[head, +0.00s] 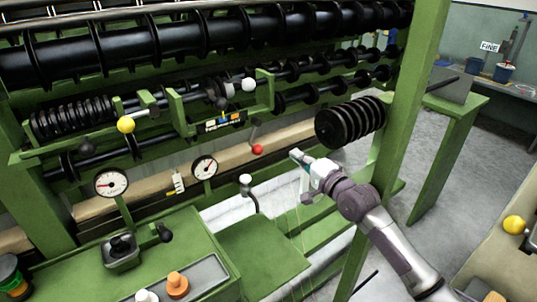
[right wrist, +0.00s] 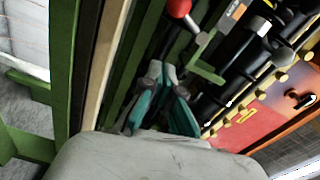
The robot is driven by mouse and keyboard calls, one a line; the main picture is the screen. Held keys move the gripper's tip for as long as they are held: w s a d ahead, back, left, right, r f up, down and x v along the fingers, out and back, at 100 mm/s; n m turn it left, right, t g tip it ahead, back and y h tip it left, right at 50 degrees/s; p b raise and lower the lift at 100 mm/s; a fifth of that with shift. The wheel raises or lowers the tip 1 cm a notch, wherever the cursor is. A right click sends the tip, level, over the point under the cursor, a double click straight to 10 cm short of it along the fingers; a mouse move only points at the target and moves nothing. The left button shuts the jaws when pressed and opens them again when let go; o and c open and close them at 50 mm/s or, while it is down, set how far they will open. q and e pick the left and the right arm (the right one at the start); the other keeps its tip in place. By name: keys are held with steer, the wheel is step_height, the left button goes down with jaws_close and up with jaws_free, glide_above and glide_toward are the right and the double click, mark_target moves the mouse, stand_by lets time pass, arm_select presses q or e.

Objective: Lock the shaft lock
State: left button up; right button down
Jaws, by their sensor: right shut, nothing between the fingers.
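My right gripper (head: 297,154) is shut and empty in the head view, to the right of a red ball knob (head: 257,149) on a short lever at the green frame. In the right wrist view my gripper's teal-and-grey fingers (right wrist: 160,72) are together, and the red knob (right wrist: 178,8) is beyond them at the top, apart from them. A yellow ball knob (head: 126,125) and a white ball knob (head: 248,84) are on the shaft assembly. I cannot tell which knob belongs to the shaft lock. My left gripper is not in view.
A green post (head: 411,120) stands close to my right arm, with a stack of black discs (head: 350,121) beside it. A green bench (head: 190,250) is in front.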

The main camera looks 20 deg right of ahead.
steer(key=shift+r, duration=0.25)
steer(key=shift+w+a, duration=0.1)
steer(key=w+a+p, duration=0.1)
steer(key=w+a, duration=0.5)
steer(key=shift+w+f+p, duration=0.3)
steer(key=shift+w+f, duration=0.05)
steer(key=shift+w, duration=0.05)
stand_by(0.3)
steer(key=shift+a, duration=0.1)
